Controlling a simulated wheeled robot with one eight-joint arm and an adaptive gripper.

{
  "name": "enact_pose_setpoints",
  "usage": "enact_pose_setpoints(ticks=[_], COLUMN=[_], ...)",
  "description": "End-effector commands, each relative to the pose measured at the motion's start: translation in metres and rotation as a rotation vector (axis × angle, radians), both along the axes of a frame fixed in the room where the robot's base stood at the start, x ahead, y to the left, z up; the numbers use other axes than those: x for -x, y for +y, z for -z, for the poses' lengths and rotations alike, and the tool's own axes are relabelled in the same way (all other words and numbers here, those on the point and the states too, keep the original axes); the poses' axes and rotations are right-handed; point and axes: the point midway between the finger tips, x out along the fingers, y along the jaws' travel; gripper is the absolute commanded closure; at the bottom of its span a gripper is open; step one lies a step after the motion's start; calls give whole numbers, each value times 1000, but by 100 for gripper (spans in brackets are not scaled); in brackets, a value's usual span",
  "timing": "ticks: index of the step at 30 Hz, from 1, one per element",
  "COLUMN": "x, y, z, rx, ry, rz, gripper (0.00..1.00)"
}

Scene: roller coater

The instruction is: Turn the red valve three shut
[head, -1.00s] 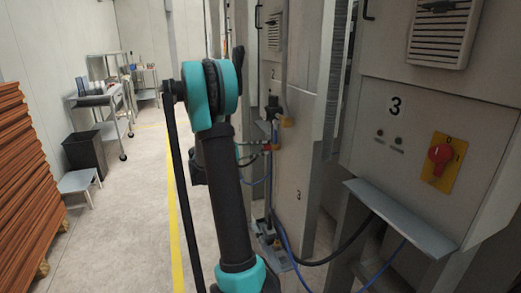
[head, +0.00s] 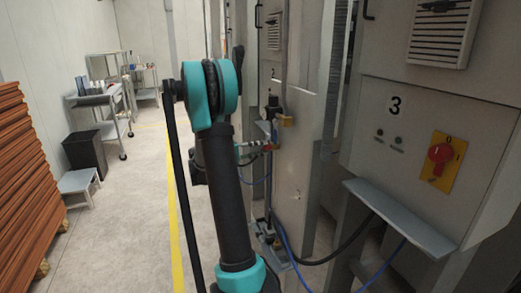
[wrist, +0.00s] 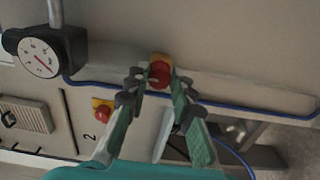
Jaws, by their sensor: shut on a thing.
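In the wrist view my gripper (wrist: 160,86) has its two fingertips on either side of a small red valve knob (wrist: 160,73) with an orange-yellow edge above it. The gripper is shut on this knob. No number shows on it, so I cannot tell from the label which valve it is. In the head view my arm hides most of the gripper; small red and brass fittings (head: 275,147) show just right of the arm, beside the cabinet.
A round gauge (wrist: 38,55) and a blue hose (wrist: 250,110) are near the gripper. A red-and-yellow switch (wrist: 103,110) is near a "2". Cabinet 3 carries a red rotary switch (head: 439,154) on a yellow plate, above a grey ledge (head: 400,218).

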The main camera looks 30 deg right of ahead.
Motion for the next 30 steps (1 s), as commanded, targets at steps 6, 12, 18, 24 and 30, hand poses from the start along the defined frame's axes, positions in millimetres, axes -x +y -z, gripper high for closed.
enact_pose_setpoints(ticks=[6,12,18,24,30], x=[0,0,0,0,-4], y=[1,1,0,0,15], z=[1,1,1,0,0], rx=[-1,-2,-1,-1,0], ry=[-3,-4,-2,-2,-2], rz=[1,1,0,0,-1], gripper=[100,72,56,56,56])
